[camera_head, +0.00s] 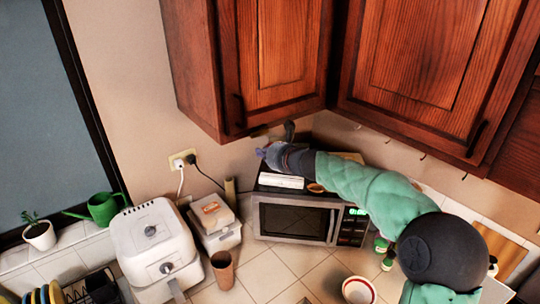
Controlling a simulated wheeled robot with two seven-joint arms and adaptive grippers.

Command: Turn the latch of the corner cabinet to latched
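The dark reddish wood corner cabinet (280,45) hangs on the wall at the upper middle, its doors looking closed. A dark vertical handle (240,112) sits low on its left door. I cannot clearly make out a latch. My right arm comes in from the lower right, and my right gripper (273,147) is just below the cabinet's bottom edge, above the microwave. A dark upright piece stands by the gripper under the cabinet; I cannot tell whether it is a finger or the latch. The finger opening is not clear. My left gripper is not in view.
The microwave (292,221) stands on the tiled counter below my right gripper, with small items on top. A white air fryer (150,240), a white box-shaped appliance (222,238) and a brown cup (222,272) stand left. A red-and-white bowl (358,290) is in front.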

